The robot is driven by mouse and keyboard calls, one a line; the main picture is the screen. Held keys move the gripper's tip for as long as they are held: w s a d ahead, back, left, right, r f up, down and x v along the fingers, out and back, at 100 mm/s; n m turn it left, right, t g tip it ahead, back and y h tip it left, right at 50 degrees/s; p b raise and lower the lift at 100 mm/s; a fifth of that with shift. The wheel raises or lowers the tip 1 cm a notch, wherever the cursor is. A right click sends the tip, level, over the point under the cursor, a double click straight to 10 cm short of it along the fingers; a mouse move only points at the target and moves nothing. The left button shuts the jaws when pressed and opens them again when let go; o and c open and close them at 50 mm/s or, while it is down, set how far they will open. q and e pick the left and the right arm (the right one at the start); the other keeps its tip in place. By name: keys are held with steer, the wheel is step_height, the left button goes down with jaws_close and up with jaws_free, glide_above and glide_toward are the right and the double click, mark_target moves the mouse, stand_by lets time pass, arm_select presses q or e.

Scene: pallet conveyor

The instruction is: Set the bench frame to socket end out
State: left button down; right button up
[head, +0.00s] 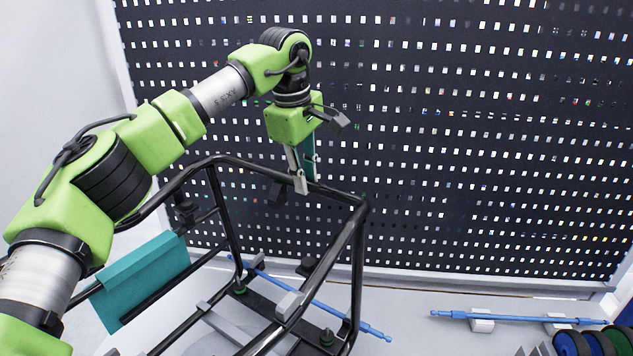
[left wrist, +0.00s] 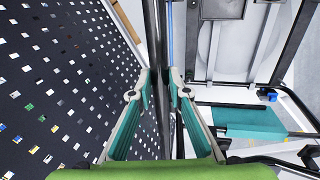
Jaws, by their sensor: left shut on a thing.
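The bench frame (head: 338,245) is a black tubular frame standing on the light surface in front of the perforated panel. Its top rails and near legs show in the head view. My left gripper (head: 304,184) points down and is shut on the far top rail, left of the frame's upper right corner. In the left wrist view the two teal-lined fingers (left wrist: 160,85) sit on either side of the black rail (left wrist: 156,30). A teal panel (head: 140,278) is at the frame's left side. I cannot tell which end is the socket end. My right gripper is not in view.
A dark perforated panel (head: 480,130) rises close behind the frame. A blue rod (head: 350,318) passes low by the frame. Blue and green discs (head: 590,342) are at the lower right corner.

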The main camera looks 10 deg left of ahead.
arm_select(q)
steer(key=w+a+n, duration=0.1)
steer(key=a, duration=0.1)
steer(key=w+a+n, duration=0.1)
steer(key=a, duration=0.1)
steer(key=w+a+n, duration=0.1)
steer(key=a, duration=0.1)
steer(key=shift+w+a+r+y, duration=0.1)
steer(key=shift+w+a+y, duration=0.05)
steer(key=shift+a+y, duration=0.15)
steer(key=shift+w+a+n, duration=0.2)
steer(key=shift+a+n, duration=0.25)
steer(key=shift+a, duration=0.35)
steer(key=shift+w+a+n, duration=0.2)
steer(key=shift+a+n, duration=0.25)
steer(key=shift+a, duration=0.45)
steer(key=c, duration=1.9)
jaws_free()
steer(key=r, duration=0.4)
steer(key=s+r, duration=0.1)
steer(key=r, duration=0.2)
steer(key=s+r, duration=0.1)
steer(key=r, duration=0.3)
steer(key=shift+s+d+r, duration=0.15)
steer(key=shift+d+r, duration=0.05)
steer(key=shift+r, duration=0.15)
